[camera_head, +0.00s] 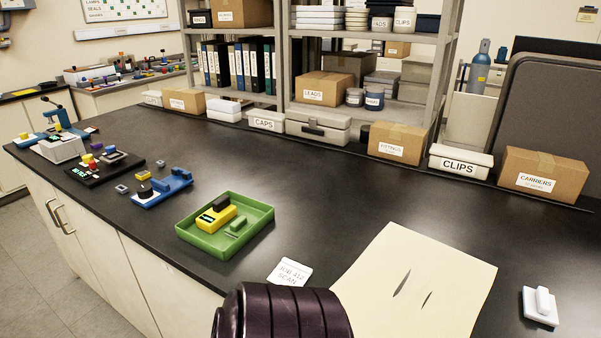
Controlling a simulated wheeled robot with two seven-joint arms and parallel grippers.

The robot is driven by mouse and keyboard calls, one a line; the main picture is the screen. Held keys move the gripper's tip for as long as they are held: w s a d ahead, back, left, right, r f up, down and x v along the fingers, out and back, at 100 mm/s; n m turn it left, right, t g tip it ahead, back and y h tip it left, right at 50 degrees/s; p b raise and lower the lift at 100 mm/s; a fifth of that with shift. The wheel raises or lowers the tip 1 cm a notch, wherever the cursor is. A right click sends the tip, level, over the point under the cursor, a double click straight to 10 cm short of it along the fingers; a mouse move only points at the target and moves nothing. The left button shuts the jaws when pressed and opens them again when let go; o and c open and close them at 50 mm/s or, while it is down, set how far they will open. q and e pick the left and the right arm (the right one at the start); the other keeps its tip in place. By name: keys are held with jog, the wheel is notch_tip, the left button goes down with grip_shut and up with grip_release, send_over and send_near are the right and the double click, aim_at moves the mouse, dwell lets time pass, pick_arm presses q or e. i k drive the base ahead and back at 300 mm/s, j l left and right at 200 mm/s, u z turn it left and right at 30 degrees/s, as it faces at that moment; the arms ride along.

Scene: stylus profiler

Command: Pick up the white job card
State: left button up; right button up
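The white job card (290,271) lies flat on the black bench top, near the front edge at the bottom middle of the head view. Its printed text seems to read "JOB 412 SCAN". A dark ribbed part, which looks like one of my arm links, stands just in front of the card and comes close to its lower edge in the picture. Neither of my grippers shows in this view.
A green tray (262,232) with a yellow device (216,217) stands left of the card. A cream sheet (420,285) with two dark marks lies to the right, a white block (540,306) beyond. Boxes line the back. The bench behind the card is clear.

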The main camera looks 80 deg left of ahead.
aim_at(288, 272)
jog(key=u, duration=2.6)
jog(key=k+j, duration=0.1)
jog(key=j, duration=0.2)
